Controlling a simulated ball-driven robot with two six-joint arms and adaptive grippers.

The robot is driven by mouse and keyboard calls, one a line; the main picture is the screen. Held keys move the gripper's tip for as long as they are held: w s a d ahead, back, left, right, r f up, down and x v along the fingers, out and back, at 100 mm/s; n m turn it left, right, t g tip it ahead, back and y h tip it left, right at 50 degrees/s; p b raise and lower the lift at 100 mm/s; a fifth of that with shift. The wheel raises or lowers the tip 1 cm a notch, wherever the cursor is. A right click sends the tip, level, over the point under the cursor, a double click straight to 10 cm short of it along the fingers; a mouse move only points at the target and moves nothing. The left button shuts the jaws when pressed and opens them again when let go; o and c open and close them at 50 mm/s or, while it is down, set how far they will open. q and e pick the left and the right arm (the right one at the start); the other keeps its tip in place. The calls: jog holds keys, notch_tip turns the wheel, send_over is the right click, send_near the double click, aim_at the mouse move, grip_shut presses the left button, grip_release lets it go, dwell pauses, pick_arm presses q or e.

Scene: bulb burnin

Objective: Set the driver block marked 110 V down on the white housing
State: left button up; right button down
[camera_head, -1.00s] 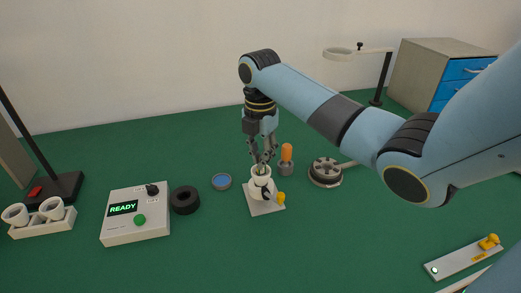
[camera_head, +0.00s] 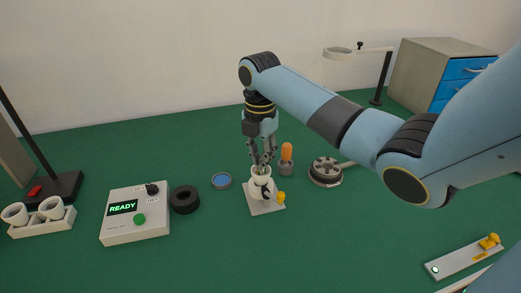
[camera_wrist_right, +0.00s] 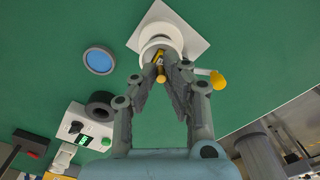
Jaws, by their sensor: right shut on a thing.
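The white housing (camera_head: 257,183) stands on a pale square plate (camera_head: 270,209) in the middle of the green bench, with a yellow-knobbed clamp (camera_head: 281,197) beside it. My right gripper (camera_head: 262,166) points down with its fingertips at the open top of the housing. In the right wrist view, the gripper (camera_wrist_right: 166,62) is shut on a small yellowish and dark block (camera_wrist_right: 160,70), which lies over the mouth of the white housing (camera_wrist_right: 153,38). The fingers hide much of the block, and no marking on it can be read. I cannot tell whether it touches the housing. My left gripper is out of view.
A black ring (camera_head: 185,200) and a blue-topped disc (camera_head: 221,181) lie left of the housing. An orange-handled tool (camera_head: 286,155) and a round dark-and-metal base (camera_head: 325,172) stand to its right. A control box (camera_head: 136,214) reads READY.

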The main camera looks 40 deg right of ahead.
jog(key=shift+f, duration=0.55)
dwell(0.4)
jog(key=c, duration=1.4)
grip_release()
jog(key=shift+o, duration=0.2)
notch_tip(320, 180, up, 8)
jog(key=shift+f, duration=0.25)
